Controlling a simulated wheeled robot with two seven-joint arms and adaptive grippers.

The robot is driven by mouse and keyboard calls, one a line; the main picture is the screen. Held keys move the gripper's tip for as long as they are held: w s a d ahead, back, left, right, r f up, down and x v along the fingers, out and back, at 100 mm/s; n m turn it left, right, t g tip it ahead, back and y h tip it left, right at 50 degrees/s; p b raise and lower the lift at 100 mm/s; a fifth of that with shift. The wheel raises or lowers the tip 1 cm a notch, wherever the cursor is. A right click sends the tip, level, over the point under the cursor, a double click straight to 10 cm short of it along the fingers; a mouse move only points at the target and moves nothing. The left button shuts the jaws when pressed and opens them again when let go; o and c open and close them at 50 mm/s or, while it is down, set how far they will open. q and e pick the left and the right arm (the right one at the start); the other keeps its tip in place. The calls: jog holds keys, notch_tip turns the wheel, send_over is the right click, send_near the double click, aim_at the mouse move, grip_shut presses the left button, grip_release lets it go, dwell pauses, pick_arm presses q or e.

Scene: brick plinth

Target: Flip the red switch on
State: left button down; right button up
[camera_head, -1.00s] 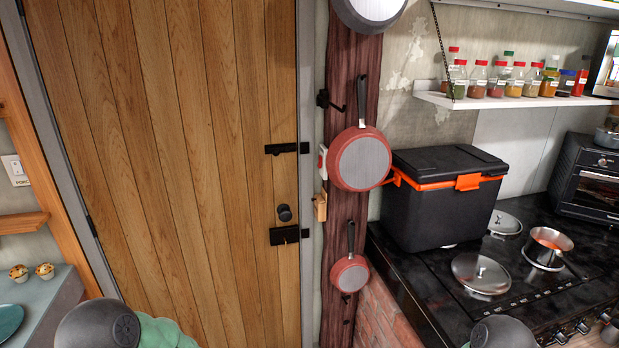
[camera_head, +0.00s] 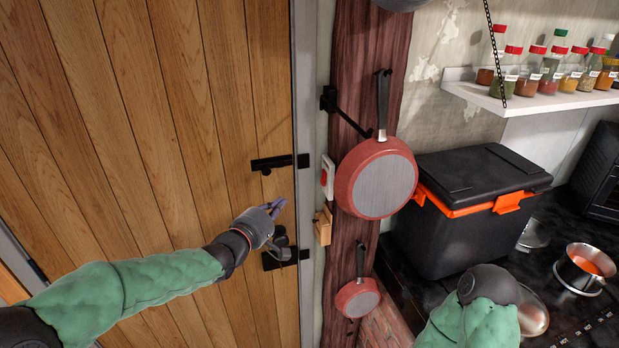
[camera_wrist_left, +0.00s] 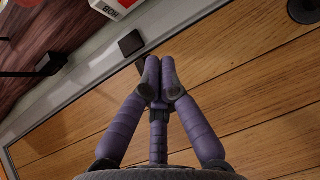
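The switch is a small white wall box with a red rocker (camera_head: 326,178), mounted beside the door frame, left of the large red pan. Its white casing partly shows at the top edge of the left wrist view (camera_wrist_left: 117,7); the rocker's on or off position is too small to tell. My left gripper (camera_head: 274,208) is in front of the door, left of and below the switch, apart from it. In the left wrist view its purple fingers (camera_wrist_left: 160,85) come together at the tips with nothing seen between them. My right arm shows at the lower right, its fingers hidden.
A wooden door with a black latch (camera_head: 280,162) and a dark knob plate is close behind my left gripper. A wooden block (camera_head: 323,226) hangs below the switch. A large red pan (camera_head: 375,178) hangs just right of it. A black cooler box (camera_head: 460,235) stands on the stove.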

aim_at(323, 178)
pick_arm(q)
jog(key=shift+s, duration=0.2)
jog(key=shift+w, duration=0.1)
jog(key=x, duration=0.4)
jog(key=d+b+x, duration=0.1)
jog(key=x, duration=0.3)
jog(key=s+x, duration=0.1)
jog(key=x, duration=0.3)
jog(key=shift+w+d+f+b, duration=0.1)
jog(key=shift+d+f+b, duration=0.05)
jog(key=shift+d+b, duration=0.25)
jog(key=shift+w+d, duration=0.15)
jog(key=shift+d, duration=0.35)
